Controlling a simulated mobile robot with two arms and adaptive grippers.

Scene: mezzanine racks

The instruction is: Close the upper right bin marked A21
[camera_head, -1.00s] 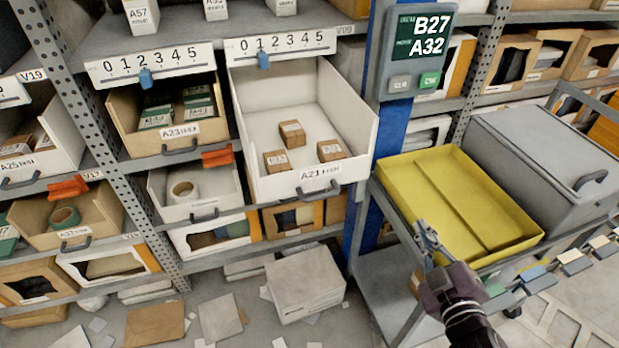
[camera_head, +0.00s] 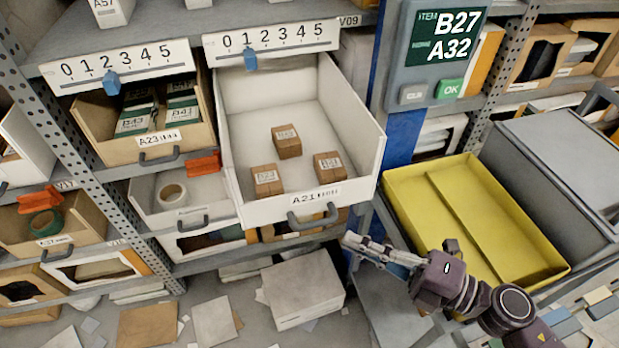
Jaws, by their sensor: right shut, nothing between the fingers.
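The white bin marked A21 (camera_head: 262,213) is pulled far out of its shelf in the middle of the head view. Three small brown boxes (camera_head: 287,141) lie in it. My right gripper (camera_head: 347,240) is shut and empty. It points left, a little below and right of the handle, apart from it in the picture. My left gripper is not in view.
A yellow tray (camera_head: 398,195) stands right of the bin, with a grey lidded box (camera_head: 560,150) beside it. A screen (camera_head: 437,50) on a blue post reads B27 and A32. Bin A23 (camera_head: 140,151) sits to the left, also pulled out. A white carton (camera_head: 300,290) lies below.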

